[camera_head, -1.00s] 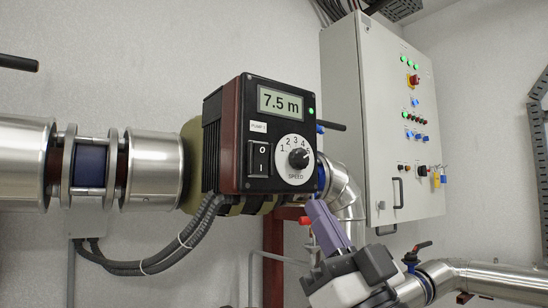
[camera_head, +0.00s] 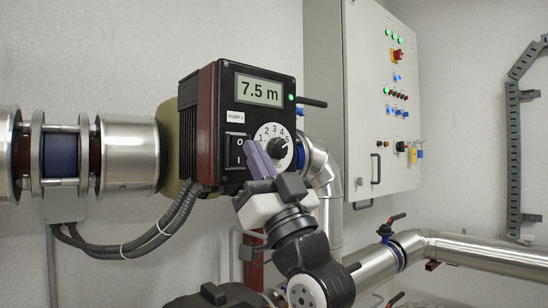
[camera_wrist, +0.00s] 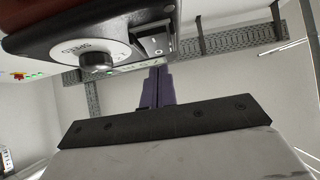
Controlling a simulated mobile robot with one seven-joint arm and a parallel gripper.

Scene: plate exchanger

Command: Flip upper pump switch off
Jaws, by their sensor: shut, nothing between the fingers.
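The pump control box (camera_head: 210,115) is dark with a red-brown side. Its display (camera_head: 259,90) reads 7.5 m and a green lamp (camera_head: 291,97) is lit. The black rocker switch (camera_head: 234,150), marked O above and I below, sits left of the white speed dial (camera_head: 268,132). My gripper (camera_head: 254,147) is shut and empty, its purple fingers pointing up in front of the dial's left part, just right of the switch. In the wrist view the fingertips (camera_wrist: 158,70) are just below the switch (camera_wrist: 153,46), with the dial knob (camera_wrist: 95,62) to the left. Contact cannot be told.
A grey control cabinet (camera_head: 355,100) with lit buttons stands at the right. Silver pipes (camera_head: 130,155) run left of the pump, and a valve with a handle (camera_head: 388,228) is at the lower right. Grey cables (camera_head: 160,235) hang below the box.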

